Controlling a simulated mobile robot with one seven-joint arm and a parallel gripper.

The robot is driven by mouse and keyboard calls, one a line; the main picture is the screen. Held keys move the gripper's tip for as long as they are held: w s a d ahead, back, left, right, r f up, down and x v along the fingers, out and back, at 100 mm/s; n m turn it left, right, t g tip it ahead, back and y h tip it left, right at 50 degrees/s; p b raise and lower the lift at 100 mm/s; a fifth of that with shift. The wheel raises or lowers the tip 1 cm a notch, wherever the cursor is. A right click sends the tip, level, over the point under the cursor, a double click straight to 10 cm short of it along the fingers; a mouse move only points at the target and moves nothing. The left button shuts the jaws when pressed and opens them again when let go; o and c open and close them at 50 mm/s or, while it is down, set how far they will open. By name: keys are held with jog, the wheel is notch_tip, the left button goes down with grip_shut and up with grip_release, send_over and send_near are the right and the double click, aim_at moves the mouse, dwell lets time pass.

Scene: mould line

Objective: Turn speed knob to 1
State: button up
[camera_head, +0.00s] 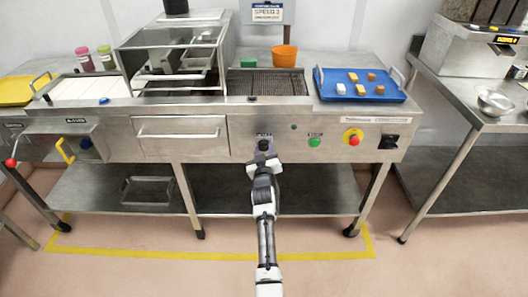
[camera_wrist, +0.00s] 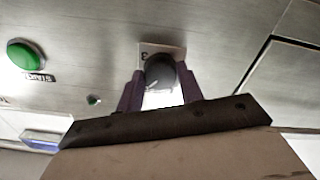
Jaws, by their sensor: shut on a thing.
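The speed knob (camera_head: 264,145) is a dark round knob on the steel front panel of the machine, above the end of my arm. In the wrist view the dark knob (camera_wrist: 160,68) sits over a pale scale plate (camera_wrist: 147,47), which shows one digit, apparently a 3, at its edge. My gripper (camera_wrist: 160,88) has a purple finger on each side of the knob and is shut on it. The gripper also shows at the panel in the head view (camera_head: 264,156). The fingers hide most of the scale, and I cannot tell which number the knob points to.
A green button (camera_head: 315,142) and a red stop button on yellow (camera_head: 353,137) are right of the knob. A blue tray (camera_head: 347,95) with small blocks and an orange bucket (camera_head: 285,56) stand on top. A sign (camera_head: 267,12) at the back appears to read "SPEED 2".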

jog(key=n, duration=0.3)
jog(key=shift+n+p, duration=0.3)
jog(key=shift+n, duration=0.1)
jog(key=shift+n+p, duration=0.5)
jog(key=shift+n, duration=1.4)
jog(key=o, duration=1)
